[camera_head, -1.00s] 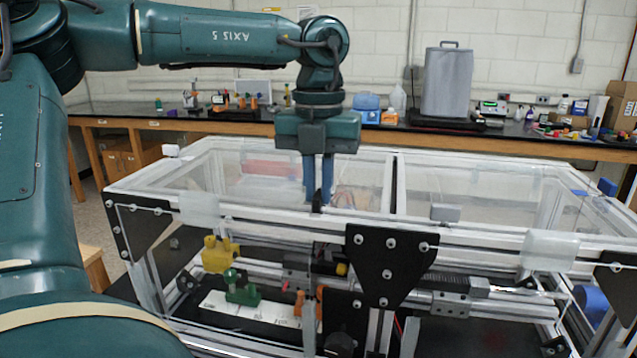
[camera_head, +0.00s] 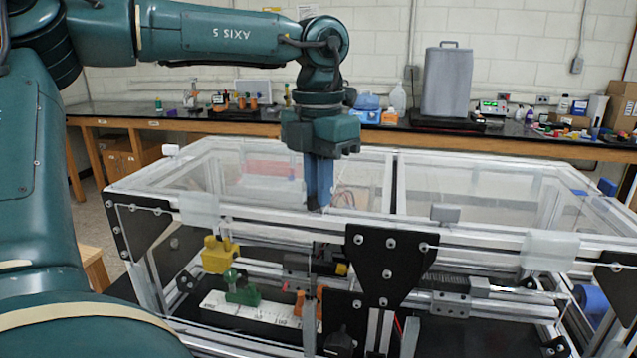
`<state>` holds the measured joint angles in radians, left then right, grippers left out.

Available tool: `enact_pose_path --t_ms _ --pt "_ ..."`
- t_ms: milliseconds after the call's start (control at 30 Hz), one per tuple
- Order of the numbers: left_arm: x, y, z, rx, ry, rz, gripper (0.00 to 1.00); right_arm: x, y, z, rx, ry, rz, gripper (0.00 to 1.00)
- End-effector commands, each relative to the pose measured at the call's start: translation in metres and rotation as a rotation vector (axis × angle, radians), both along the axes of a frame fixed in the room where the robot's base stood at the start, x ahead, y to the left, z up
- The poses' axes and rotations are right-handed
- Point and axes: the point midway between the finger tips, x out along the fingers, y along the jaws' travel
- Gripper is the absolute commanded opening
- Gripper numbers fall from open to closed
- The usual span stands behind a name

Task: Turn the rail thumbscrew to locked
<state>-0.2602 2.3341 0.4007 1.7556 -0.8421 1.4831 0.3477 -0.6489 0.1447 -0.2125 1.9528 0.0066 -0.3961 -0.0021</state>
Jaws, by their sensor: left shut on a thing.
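My left gripper (camera_head: 318,203) points straight down at the front top rail (camera_head: 270,212) of the aluminium extrusion frame. Its two blue fingers are shut on the small black rail thumbscrew (camera_head: 316,209). The fingers hide most of the thumbscrew, so I cannot read whether it stands at locked. My right gripper is not in view.
Clear panels close the frame's sides. A black bracket plate (camera_head: 388,262) sits right of the gripper. Inside are a yellow block (camera_head: 219,255), a green block (camera_head: 241,288) and a linear slide. A bench (camera_head: 200,126) with lab items runs along the back wall.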

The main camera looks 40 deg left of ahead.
Motion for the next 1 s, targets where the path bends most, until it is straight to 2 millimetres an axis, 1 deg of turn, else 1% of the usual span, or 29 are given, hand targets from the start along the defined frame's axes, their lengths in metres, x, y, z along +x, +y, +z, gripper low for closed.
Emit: enact_pose_path --t_ms 700,1000 --pt "0.0001 0.0002 0.0011 0.000 -0.002 -0.673 0.00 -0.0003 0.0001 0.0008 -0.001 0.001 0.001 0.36" --pt "0.0005 0.0001 0.0013 0.001 -0.004 -0.889 0.00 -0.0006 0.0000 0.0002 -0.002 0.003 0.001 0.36"
